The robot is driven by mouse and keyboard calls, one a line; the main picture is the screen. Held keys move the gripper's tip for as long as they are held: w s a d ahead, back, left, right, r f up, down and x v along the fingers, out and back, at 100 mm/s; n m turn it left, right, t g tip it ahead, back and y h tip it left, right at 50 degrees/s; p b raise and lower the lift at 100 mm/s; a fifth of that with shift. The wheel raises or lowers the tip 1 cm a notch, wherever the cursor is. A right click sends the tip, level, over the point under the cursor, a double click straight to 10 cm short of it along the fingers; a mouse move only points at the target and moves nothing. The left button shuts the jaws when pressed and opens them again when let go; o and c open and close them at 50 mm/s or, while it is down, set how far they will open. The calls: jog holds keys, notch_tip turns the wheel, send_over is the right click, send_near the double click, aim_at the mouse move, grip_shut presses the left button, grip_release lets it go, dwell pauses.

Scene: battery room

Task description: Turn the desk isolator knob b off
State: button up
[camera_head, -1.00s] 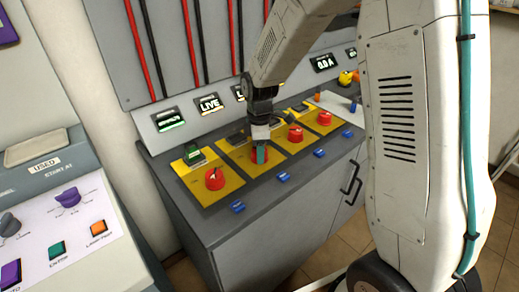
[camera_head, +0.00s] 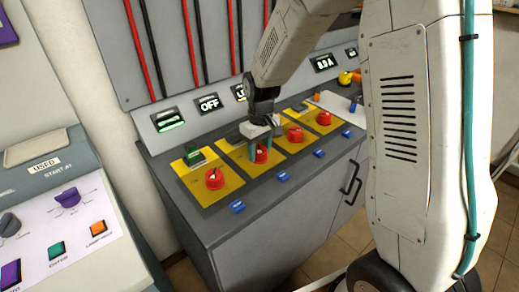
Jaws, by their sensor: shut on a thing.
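A row of red knobs on yellow plates sits on the grey desk top (camera_head: 190,228). My gripper (camera_head: 261,151) points down over the second knob from the left (camera_head: 261,156), with a teal finger on either side, shut on it. The knob's red front shows between the fingers; its upper part is hidden. Which letter marks this knob cannot be read. The display (camera_head: 209,103) on the upright panel behind reads OFF.
The leftmost red knob (camera_head: 214,178) and two more knobs to the right, the nearer one here (camera_head: 295,134), stand close by. Blue tabs (camera_head: 237,206) line the desk's front edge. A console (camera_head: 60,215) with a purple knob stands at left.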

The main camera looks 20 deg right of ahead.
aim_at(260, 149)
jog(key=shift+m, duration=1.2)
jog(key=shift+w, duration=0.1)
jog(key=o, duration=1)
jog(key=shift+r, duration=0.1)
notch_tip(260, 149, up, 8)
jog(key=shift+d+f, duration=0.15)
